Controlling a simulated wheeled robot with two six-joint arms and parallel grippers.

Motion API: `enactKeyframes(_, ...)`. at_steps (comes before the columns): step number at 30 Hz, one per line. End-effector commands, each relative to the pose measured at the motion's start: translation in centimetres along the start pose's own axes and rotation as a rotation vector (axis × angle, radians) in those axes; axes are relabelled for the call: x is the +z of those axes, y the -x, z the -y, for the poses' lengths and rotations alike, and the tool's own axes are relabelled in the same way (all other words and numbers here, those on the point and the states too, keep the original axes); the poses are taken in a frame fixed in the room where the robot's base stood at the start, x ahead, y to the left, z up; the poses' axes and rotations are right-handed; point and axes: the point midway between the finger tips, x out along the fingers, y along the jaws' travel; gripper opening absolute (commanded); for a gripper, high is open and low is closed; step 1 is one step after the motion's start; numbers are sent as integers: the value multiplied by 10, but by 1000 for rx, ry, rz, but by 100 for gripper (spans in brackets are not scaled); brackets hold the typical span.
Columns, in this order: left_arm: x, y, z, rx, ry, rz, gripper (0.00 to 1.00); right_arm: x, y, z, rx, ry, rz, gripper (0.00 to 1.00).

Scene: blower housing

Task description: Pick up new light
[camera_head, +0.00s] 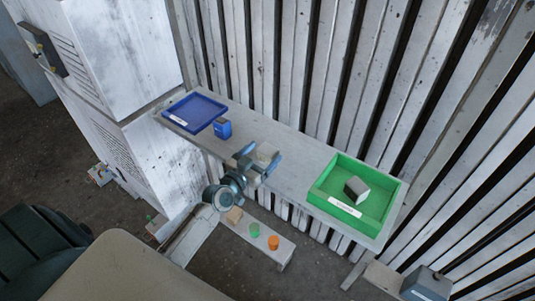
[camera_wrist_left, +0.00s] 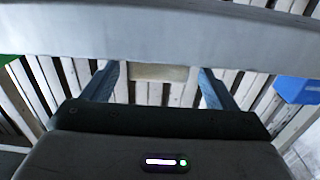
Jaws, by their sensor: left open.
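My left gripper (camera_head: 262,166) is open over the middle of the grey table (camera_head: 285,150). A pale beige block (camera_wrist_left: 158,72) shows between its two blue-grey fingers in the left wrist view; I cannot tell whether they touch it. In the head view the block (camera_head: 266,153) is partly hidden by the gripper. No object is readably marked as the new light. A grey-and-white box (camera_head: 356,189) sits in the green tray (camera_head: 392,205). My right gripper is not in view.
A blue tray (camera_head: 193,111) lies at the table's left end, with a blue container (camera_head: 222,128) beside it. A low bench (camera_head: 284,256) below holds a tan block (camera_head: 235,215), a green cup (camera_head: 254,230) and an orange cup (camera_head: 273,243). A slatted wall (camera_head: 330,60) stands behind.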

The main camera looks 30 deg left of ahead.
Motion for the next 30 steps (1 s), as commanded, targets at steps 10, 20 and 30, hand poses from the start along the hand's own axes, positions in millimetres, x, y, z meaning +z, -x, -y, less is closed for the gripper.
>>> enactKeyframes(10,-1,-28,-1,0,1,0,80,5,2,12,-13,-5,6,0)
enactKeyframes(20,0,-27,0,0,1,0,41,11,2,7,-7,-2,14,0)
enactKeyframes(30,-2,-27,0,0,0,0,30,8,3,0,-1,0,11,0)
